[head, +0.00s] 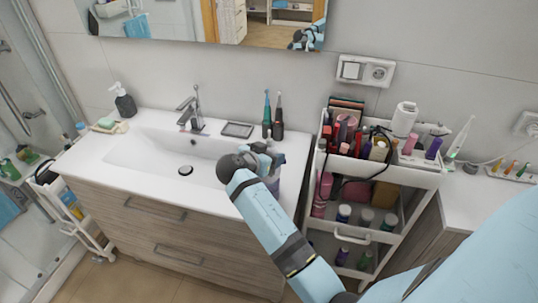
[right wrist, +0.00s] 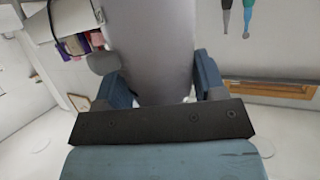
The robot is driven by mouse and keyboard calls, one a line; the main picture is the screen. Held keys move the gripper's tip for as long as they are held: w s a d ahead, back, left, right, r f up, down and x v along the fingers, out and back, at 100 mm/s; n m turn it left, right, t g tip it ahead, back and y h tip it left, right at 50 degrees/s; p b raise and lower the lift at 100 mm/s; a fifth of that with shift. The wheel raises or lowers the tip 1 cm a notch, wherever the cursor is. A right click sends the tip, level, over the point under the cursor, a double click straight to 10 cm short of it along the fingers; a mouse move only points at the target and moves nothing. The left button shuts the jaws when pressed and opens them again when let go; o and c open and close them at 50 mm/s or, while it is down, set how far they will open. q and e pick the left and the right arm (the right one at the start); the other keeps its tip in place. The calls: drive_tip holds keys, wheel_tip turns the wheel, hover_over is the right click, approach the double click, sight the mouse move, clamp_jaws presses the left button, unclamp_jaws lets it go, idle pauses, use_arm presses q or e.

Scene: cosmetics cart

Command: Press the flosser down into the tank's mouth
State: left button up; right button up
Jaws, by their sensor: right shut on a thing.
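My right gripper (head: 262,156) is over the front right part of the washbasin counter. It is shut on a smooth grey cylinder (head: 273,183), which shows partly below and beside the fingers. In the right wrist view the grey cylinder (right wrist: 152,50) fills the space between the two blue fingers (right wrist: 165,85). I cannot tell whether this cylinder is the flosser or the tank. Its ends and any mouth or joint are hidden by the gripper and arm. My left gripper is not in view.
Two toothbrushes (head: 272,115) and a dark soap dish (head: 237,130) stand behind the gripper, near the tap (head: 193,108). A full cosmetics cart (head: 395,168) stands close on the right. A slim white device (head: 460,138) stands on the right counter. The basin (head: 165,148) is empty.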

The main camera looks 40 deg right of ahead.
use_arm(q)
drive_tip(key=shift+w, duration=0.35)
use_arm(e)
drive_tip(key=shift+f, duration=0.15)
use_arm(q)
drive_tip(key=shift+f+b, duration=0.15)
drive_tip(key=shift+b, duration=0.15)
use_arm(e)
drive_tip(key=shift+f, duration=0.2)
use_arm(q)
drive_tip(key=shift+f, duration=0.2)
use_arm(e)
drive_tip(key=shift+f, duration=0.2)
use_arm(q)
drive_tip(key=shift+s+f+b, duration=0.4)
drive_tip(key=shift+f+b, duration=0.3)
drive_tip(key=shift+b, duration=0.05)
use_arm(e)
drive_tip(key=shift+f, duration=0.65)
drive_tip(key=o, duration=1)
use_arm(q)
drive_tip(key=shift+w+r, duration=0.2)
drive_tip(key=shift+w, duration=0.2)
use_arm(e)
drive_tip(key=shift+o, duration=0.2)
